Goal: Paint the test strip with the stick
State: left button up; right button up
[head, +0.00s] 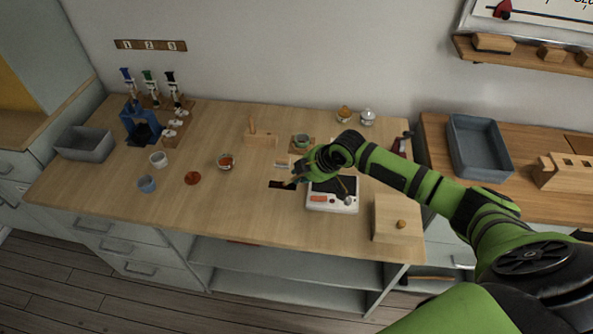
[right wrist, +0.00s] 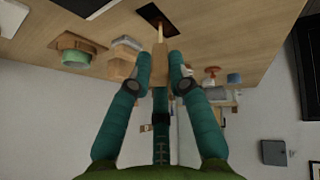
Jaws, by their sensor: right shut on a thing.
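My right gripper (head: 296,178) is shut on a pale wooden stick (right wrist: 159,62), which stands between its fingers in the right wrist view. The stick's thin end points toward a dark flat strip (head: 278,185) on the tabletop, which looks like the test strip. The strip also shows at the top of the right wrist view (right wrist: 149,13). The stick's tip is at or just over the strip's edge; I cannot tell whether it touches. In the head view the gripper covers the strip's right part and most of the stick. My left gripper is not in view.
A white scale (head: 330,206) stands just right of the gripper, with a wooden box (head: 392,221) beyond it. A green-rimmed bowl (head: 301,140) and a wooden block with a peg (head: 260,139) are behind. The front-middle tabletop is clear.

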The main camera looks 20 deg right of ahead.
jog(key=shift+s+d+p, duration=0.6)
jog(key=shift+s+d, duration=0.05)
jog(key=shift+d, duration=0.3)
jog(key=shift+s+d+p, duration=0.55)
jog(key=shift+s+d, duration=0.05)
jog(key=shift+d, duration=0.35)
jog(key=shift+w+a+f, duration=0.1)
jog(key=shift+w+a, duration=0.15)
jog(key=shift+a, duration=0.2)
jog(key=shift+w+a+r, duration=0.15)
jog(key=shift+w+a, duration=0.1)
jog(key=shift+a, duration=0.25)
jog(key=shift+w+a+r, duration=0.1)
jog(key=shift+w+a, duration=0.1)
jog(key=shift+a, duration=0.25)
grip_shut()
jog(key=w+a, duration=0.4)
jog(key=a, duration=0.1)
jog(key=shift+r+p, duration=0.3)
jog(key=shift+p, duration=0.15)
notch_tip(320, 180, up, 6)
jog(key=p, duration=0.5)
